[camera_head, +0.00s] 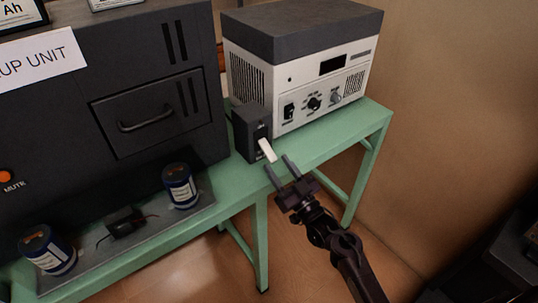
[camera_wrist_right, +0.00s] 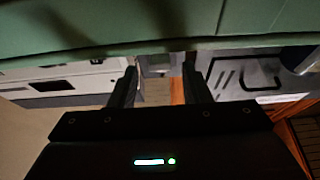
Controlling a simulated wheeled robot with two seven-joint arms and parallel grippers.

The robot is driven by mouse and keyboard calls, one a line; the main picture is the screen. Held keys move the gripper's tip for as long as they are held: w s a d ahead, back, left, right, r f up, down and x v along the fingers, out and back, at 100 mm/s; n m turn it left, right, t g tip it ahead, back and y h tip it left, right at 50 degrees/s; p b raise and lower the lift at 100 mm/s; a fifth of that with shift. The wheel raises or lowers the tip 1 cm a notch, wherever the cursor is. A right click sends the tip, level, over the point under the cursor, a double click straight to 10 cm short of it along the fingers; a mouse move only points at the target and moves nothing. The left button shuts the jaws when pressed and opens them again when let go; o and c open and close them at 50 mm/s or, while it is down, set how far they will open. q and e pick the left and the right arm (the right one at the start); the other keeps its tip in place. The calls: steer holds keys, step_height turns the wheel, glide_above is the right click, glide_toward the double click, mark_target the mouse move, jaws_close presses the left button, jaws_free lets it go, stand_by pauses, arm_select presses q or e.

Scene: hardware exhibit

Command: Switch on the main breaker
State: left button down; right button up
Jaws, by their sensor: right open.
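The main breaker (camera_head: 246,134) is a small dark box on the green table, between the black unit and the white-grey device. Its white lever (camera_head: 267,150) sticks out of the front and points outward and down. My right gripper (camera_head: 279,165) is open and empty, its two fingertips just in front of and below the lever. I cannot tell whether they touch it. In the right wrist view the open fingers (camera_wrist_right: 159,82) frame a blurred grey shape, and the lever is not clear there. My left gripper is out of view.
The green table (camera_head: 318,150) has its front edge close to my right gripper. The white power device (camera_head: 300,75) stands behind right. The large black unit (camera_head: 120,60) stands left.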

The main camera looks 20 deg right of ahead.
mark_target(271, 155)
steer(key=x, duration=0.3)
steer(key=shift+w+a+r, duration=0.1)
steer(key=shift+w, duration=0.25)
steer(key=shift+w+a, duration=0.1)
steer(key=shift+w, duration=0.15)
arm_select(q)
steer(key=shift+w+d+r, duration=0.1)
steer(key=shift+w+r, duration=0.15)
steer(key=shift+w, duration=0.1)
arm_select(e)
jaws_close()
